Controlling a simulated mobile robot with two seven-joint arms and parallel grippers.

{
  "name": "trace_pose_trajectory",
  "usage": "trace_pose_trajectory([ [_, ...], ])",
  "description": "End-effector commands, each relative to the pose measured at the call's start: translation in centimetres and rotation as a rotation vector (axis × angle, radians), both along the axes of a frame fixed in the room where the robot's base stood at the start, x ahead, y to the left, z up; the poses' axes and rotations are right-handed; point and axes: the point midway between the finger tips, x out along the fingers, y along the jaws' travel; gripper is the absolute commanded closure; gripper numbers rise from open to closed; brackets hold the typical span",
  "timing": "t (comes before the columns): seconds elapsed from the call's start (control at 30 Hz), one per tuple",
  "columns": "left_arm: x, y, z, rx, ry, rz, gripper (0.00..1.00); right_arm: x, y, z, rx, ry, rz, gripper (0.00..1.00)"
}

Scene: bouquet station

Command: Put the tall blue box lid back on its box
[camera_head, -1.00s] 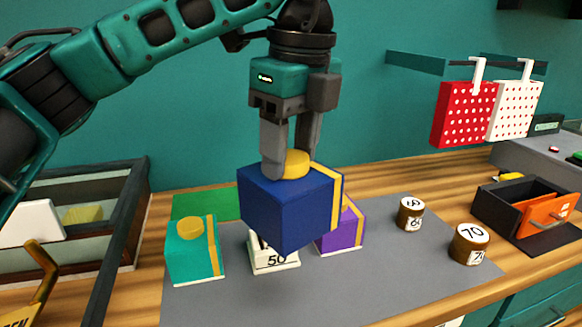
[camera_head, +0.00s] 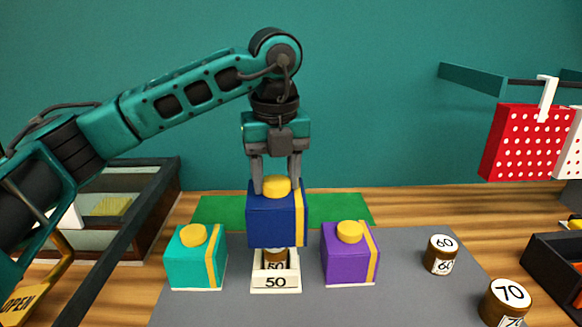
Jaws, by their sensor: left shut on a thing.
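My left gripper (camera_head: 277,188) is shut on the yellow knob of the tall blue box lid (camera_head: 272,222). The lid is dark blue with a yellow stripe and hangs upright. Its lower edge is just over a brown cylinder marked 50 (camera_head: 276,259). That cylinder stands on a white base labelled 50 (camera_head: 276,284). Whether the lid touches the cylinder or hides its top inside, I cannot tell. A teal box (camera_head: 190,262) with a yellow knob stands to the left and a purple one (camera_head: 346,261) to the right. My right gripper is not in view.
Brown cylinders marked 60 (camera_head: 440,254) and 70 (camera_head: 505,302) stand on the grey mat (camera_head: 400,295) at the right. A green mat (camera_head: 345,208) lies behind. Dotted red bag (camera_head: 520,142) hangs at the upper right. A dark-framed case (camera_head: 165,215) is at the left.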

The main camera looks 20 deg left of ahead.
Motion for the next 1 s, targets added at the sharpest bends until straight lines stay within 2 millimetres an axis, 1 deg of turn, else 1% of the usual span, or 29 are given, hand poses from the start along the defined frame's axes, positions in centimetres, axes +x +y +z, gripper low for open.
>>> trace_pose_trajectory([
  [0.03,0.1,0.4,-0.3,0.002,0.001,-0.011,0.94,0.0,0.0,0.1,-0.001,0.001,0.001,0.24],
  [0.17,0.2,0.9,-0.6,0.008,-0.001,-0.034,0.94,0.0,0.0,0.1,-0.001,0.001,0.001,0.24],
  [0.47,0.3,1.1,-1.5,0.010,0.000,-0.040,0.94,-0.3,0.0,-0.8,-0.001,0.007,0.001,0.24],
  [1.0,0.2,1.0,-5.7,0.009,0.001,-0.040,0.94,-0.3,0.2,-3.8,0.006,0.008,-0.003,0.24],
])
